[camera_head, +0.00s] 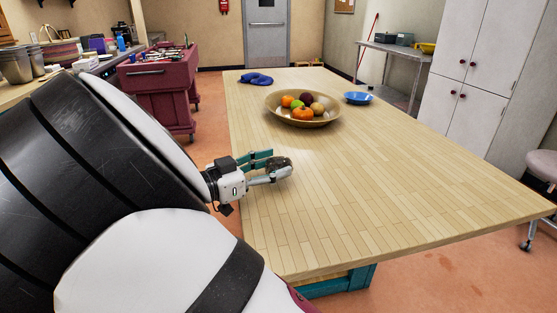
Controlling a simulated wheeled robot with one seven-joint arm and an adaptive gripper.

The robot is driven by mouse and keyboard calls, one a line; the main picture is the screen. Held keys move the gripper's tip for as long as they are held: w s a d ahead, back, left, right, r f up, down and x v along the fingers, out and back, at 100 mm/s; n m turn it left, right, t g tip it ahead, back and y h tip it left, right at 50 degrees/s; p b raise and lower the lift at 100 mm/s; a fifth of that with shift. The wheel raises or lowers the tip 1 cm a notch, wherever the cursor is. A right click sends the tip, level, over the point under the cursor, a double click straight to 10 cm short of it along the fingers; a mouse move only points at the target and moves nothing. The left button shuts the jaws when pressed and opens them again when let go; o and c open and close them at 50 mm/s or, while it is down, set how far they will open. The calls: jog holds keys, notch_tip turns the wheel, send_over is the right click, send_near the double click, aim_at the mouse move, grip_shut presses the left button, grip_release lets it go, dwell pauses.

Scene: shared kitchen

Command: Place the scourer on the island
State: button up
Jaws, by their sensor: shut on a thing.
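My gripper (272,168) reaches in from the left over the near left part of the island (370,190), a long table with a pale wooden plank top. Its fingers are shut on a small dark grey thing at their tips, which looks like the scourer (279,162). The fingers hide part of the scourer. It is low over the wood; I cannot tell whether it touches the top.
A wide bowl of fruit (329,121) stands beyond my gripper. A blue dish (358,98) and a blue cloth (256,79) lie farther back. The near and right parts of the top are clear. A red cart (158,95) stands to the left.

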notch_tip(320, 180, down, 2)
jog(key=shift+r, duration=0.1)
jog(key=o, duration=0.8)
jog(key=shift+s+a, duration=0.1)
jog(key=shift+a, duration=0.05)
jog(key=v, duration=1.1)
jog(key=shift+s+a+p, duration=0.25)
jog(key=shift+p, duration=0.15)
